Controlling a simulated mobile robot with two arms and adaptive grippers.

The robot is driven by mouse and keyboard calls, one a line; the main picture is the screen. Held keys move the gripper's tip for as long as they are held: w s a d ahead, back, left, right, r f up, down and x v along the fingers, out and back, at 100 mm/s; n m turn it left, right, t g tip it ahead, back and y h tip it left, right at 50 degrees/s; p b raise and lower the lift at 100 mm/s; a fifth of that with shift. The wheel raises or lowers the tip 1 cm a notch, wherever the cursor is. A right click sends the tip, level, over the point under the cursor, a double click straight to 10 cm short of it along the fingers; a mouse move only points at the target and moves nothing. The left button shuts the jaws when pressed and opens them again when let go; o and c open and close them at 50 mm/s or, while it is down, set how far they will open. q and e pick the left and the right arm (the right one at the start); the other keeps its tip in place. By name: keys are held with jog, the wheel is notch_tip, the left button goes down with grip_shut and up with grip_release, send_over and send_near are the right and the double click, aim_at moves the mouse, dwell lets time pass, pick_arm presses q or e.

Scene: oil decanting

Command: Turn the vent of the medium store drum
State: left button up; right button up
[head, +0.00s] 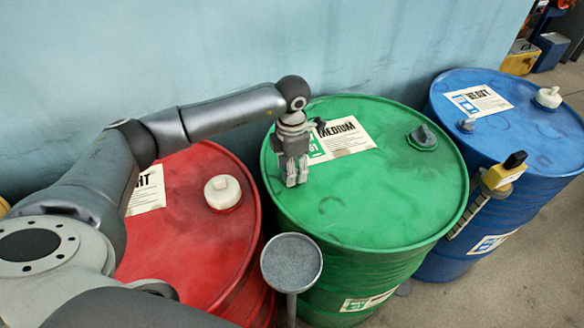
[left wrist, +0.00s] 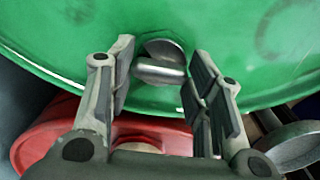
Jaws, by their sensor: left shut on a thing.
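The medium store drum (head: 385,205) is green with a white and green label reading MEDIUM on its lid; its lid also shows in the left wrist view (left wrist: 215,25). Its vent is a silver knob with a flat grip (left wrist: 160,73), near the lid's edge. My left gripper (head: 292,182) points down over the left part of the lid and hides the vent in the head view. In the left wrist view its two fingers (left wrist: 158,88) stand either side of the vent, shut on it. My right gripper is not in view.
A red drum (head: 185,245) with a white cap stands left, a blue drum (head: 540,130) right. A grey round funnel-like dish (head: 291,262) stands in front. A yellow and black tool (head: 503,173) is between green and blue drums.

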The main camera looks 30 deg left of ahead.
pick_arm(q)
jog(key=shift+r, duration=0.1)
jog(key=o, duration=1)
notch_tip(320, 180, up, 12)
jog(key=shift+f, duration=0.1)
dwell(0.5)
